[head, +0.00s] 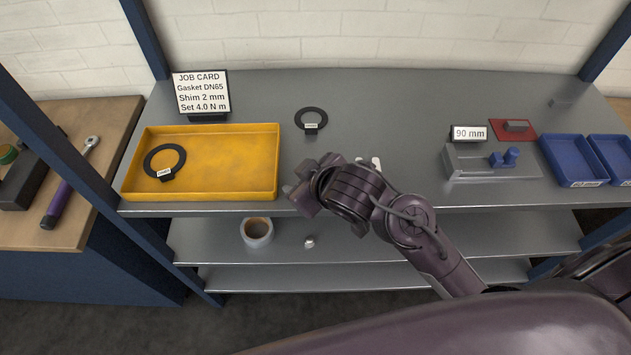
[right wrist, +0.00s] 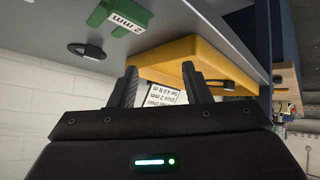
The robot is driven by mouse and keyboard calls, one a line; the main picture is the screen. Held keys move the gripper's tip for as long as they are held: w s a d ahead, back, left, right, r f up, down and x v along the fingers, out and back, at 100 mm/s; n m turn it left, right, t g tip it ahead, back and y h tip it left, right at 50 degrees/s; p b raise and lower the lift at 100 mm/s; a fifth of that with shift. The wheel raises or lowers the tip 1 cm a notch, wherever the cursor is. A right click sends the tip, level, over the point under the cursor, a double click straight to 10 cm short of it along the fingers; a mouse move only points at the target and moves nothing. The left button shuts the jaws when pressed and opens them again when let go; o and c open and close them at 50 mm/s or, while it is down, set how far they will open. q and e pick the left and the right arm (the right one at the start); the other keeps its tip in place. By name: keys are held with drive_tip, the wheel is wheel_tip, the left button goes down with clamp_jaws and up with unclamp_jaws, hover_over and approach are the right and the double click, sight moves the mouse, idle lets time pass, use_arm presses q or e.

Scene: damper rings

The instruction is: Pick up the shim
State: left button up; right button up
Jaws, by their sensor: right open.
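A green shim (right wrist: 120,15) with a "2 mm" label shows at the top edge of the right wrist view, on the grey shelf. In the head view my right arm seems to hide it; only a small white bit (head: 376,163) shows behind the wrist, and I cannot tell if it is the shim's label. My right gripper (head: 306,188) is over the shelf's front, just right of the yellow tray. In the right wrist view its jaws (right wrist: 160,84) are apart, with nothing between them, and the shim is off to one side. My left gripper is not in view.
The yellow tray (head: 215,192) holds one black ring (head: 151,149); another black ring (head: 311,110) lies on the shelf (head: 400,105). A job card (head: 201,92) stands behind the tray. A grey fixture (head: 470,172), a red pad (head: 497,131) and blue bins (head: 568,178) are at the right.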

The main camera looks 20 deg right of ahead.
drive_tip(key=w+a+r+n+g+y, duration=0.1)
drive_tip(key=w+a+r+n+y, duration=0.2)
drive_tip(key=a+n+y, duration=0.35)
drive_tip(key=d+n+g+h, duration=0.1)
drive_tip(key=d+f+n+g+h, duration=0.1)
drive_tip(key=d, duration=0.1)
drive_tip(key=s+d+n+g+h, duration=0.1)
drive_tip(key=g, duration=0.1)
drive_tip(key=shift+d+f, duration=0.35)
drive_tip(key=shift+f, duration=0.05)
drive_tip(key=d, duration=0.3)
drive_tip(key=s+d+m+g+h, duration=0.1)
drive_tip(key=d, duration=0.2)
drive_tip(key=d+g+h, duration=0.1)
drive_tip(key=d, duration=0.2)
drive_tip(key=shift+s+m, duration=0.25)
drive_tip(key=shift+w+p+x, duration=0.2)
drive_tip(key=shift+p+x, duration=0.15)
drive_tip(key=shift+x, duration=1.4)
drive_tip(key=shift+w+p+x, duration=0.15)
drive_tip(key=shift+p+x, duration=0.15)
drive_tip(key=shift+x, duration=1.5)
drive_tip(key=shift+a+r, duration=0.1)
drive_tip(key=shift+c, duration=0.2)
clamp_jaws()
